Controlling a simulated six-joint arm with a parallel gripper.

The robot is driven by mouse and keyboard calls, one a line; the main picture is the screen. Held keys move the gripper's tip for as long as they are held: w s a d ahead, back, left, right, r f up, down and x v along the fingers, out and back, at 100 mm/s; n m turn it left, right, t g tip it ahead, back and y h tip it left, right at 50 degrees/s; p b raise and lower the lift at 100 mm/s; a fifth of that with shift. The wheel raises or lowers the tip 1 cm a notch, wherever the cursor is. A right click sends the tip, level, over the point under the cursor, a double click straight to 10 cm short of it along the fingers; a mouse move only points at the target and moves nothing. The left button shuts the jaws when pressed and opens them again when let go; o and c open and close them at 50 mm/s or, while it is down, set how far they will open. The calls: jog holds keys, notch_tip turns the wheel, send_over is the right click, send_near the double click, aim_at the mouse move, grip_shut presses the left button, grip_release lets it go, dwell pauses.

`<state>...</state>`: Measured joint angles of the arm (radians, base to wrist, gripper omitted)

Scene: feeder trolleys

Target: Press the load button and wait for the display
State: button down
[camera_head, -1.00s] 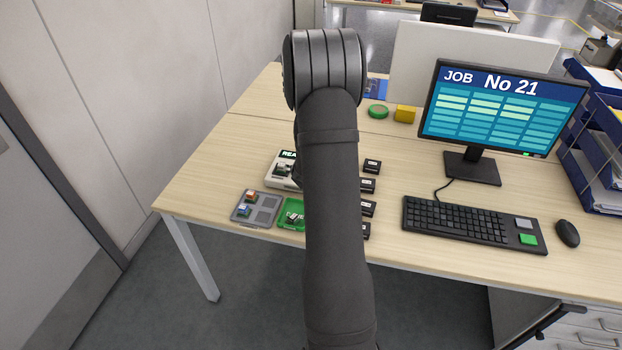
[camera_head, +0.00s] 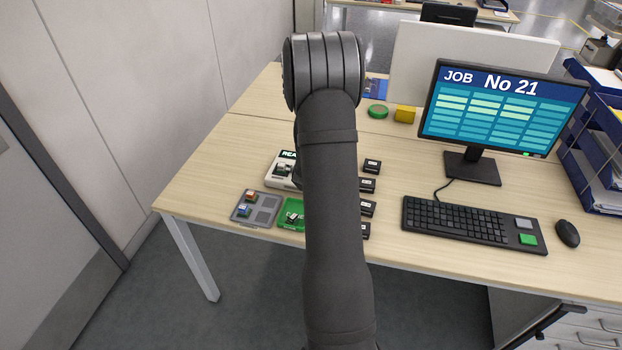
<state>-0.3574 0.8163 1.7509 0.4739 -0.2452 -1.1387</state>
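The monitor (camera_head: 497,113) stands at the right of the desk and reads "JOB No 21" above rows of pale green and teal cells. A black keyboard (camera_head: 455,219) lies in front of it. At its right end are a green button (camera_head: 528,239) and a grey button (camera_head: 524,223); I can read no label on either. A white device (camera_head: 279,176) on the left has a small display starting "REA"; my arm covers the rest. My arm rises through the middle of the view. My gripper is hidden behind it.
A grey tray (camera_head: 240,213) and a green tray (camera_head: 285,222) hold small pieces. Several black blocks, such as one at the back (camera_head: 372,166), line up right of my arm. A mouse (camera_head: 567,234) and blue file trays (camera_head: 592,160) are at the right.

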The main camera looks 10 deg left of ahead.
jog(key=shift+f, duration=0.45)
dwell(0.4)
dwell(0.3)
jog(key=shift+r, duration=0.85)
jog(key=shift+r, duration=2.5)
jog(key=shift+f, duration=0.1)
dwell(2.5)
jog(key=shift+r, duration=1.3)
